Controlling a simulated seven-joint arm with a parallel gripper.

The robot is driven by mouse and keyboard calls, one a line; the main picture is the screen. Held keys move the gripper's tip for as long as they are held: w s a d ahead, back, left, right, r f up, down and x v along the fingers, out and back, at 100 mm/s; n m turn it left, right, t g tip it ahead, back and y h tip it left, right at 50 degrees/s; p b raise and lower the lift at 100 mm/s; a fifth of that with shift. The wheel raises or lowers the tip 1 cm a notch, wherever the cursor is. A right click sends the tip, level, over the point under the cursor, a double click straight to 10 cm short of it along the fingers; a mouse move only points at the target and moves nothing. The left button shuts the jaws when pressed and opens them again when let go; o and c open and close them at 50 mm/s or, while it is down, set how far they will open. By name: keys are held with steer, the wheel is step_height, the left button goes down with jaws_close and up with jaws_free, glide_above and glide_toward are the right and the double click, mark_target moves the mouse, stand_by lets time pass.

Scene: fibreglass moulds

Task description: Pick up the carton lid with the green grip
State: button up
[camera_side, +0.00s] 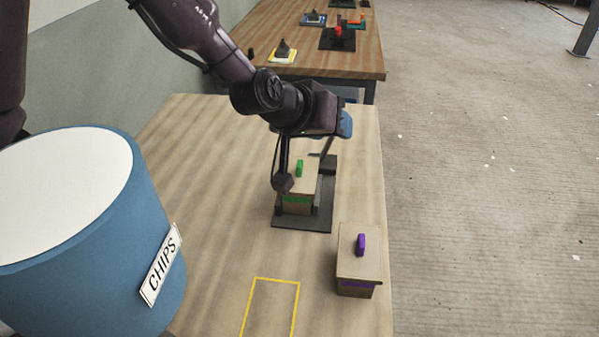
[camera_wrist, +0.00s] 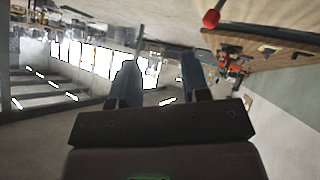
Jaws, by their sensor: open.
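The carton lid with the green grip (camera_side: 300,187) is a tan flat top. Its upright green grip (camera_side: 299,168) stands in the middle. It sits on a tan carton with a green band (camera_side: 297,199), on a dark base plate (camera_side: 302,223). My gripper (camera_side: 345,123) is above and behind the lid in the side view, apart from the grip and pointing away from it. The wrist view shows my two blue-grey fingers (camera_wrist: 160,82) spread with nothing between them. They face the room, and the lid is out of that view.
Dark upright clamp-like parts (camera_side: 283,183) stand close around the carton. A purple-grip carton (camera_side: 358,262) stands at front right. A yellow outline (camera_side: 271,281) marks bare table. A big blue CHIPS drum (camera_side: 90,250) is at left. A second table (camera_side: 355,70) behind holds several small fixtures.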

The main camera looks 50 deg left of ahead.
mark_target(299, 164)
steer(key=s+a+f+y, duration=0.1)
steer(key=f+y, duration=0.2)
steer(key=f, duration=0.1)
steer(key=s+a+f+n+y, duration=0.1)
steer(key=a+f+y, duration=0.1)
steer(key=f+y, duration=0.1)
steer(key=s+a+f+n+y, duration=0.1)
steer(key=f+y, duration=0.2)
steer(key=f, duration=0.2)
steer(key=shift+a, duration=0.2)
steer(key=shift+a+f+y, duration=0.1)
steer(key=shift+a+y, duration=0.05)
steer(key=shift+y, duration=0.15)
steer(key=shift+x, duration=2.35)
jaws_close()
